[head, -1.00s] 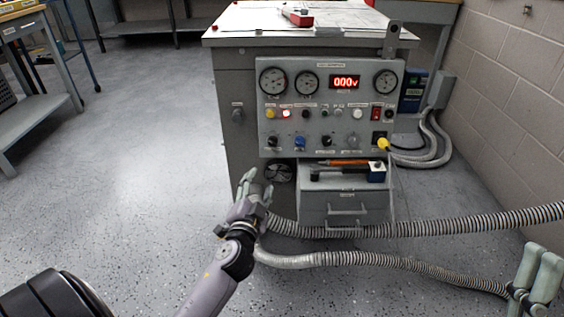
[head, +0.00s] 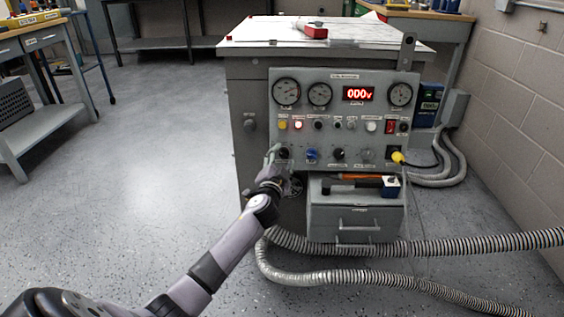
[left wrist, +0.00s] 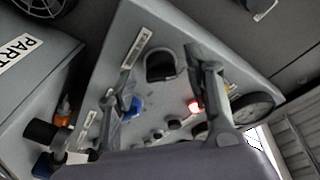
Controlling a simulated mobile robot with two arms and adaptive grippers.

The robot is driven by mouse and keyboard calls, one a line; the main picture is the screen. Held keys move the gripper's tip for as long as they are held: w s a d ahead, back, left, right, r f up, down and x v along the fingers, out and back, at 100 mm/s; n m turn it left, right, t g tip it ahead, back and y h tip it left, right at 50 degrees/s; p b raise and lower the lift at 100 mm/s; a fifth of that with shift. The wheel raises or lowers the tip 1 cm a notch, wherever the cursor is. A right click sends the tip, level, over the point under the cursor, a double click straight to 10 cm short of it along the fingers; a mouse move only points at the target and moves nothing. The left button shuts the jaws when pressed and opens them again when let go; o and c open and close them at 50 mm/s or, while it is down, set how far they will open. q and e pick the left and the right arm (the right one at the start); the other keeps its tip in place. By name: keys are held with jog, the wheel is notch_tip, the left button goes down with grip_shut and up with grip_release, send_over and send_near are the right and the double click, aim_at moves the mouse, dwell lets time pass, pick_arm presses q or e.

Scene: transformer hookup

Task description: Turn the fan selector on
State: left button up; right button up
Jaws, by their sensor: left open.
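The grey control panel (head: 350,115) fronts the transformer cabinet, with gauges, lamps and a row of knobs. In the left wrist view the black knob (left wrist: 160,66) shows between the open fingers (left wrist: 162,72); contact cannot be told. A blue knob (head: 312,155) is just to its right. My right gripper is out of view.
A drawer unit (head: 355,222) holding an orange-and-black tool (head: 352,182) stands below the panel. Ribbed hoses (head: 480,243) cross the floor in front. A yellow plug (head: 398,158) is at the panel's lower right. The floor at left is clear.

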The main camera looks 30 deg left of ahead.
pick_arm(q)
jog(key=shift+w+a, duration=0.1)
jog(key=shift+w, duration=0.2)
jog(key=shift+c, duration=0.2)
grip_shut()
dwell(0.3)
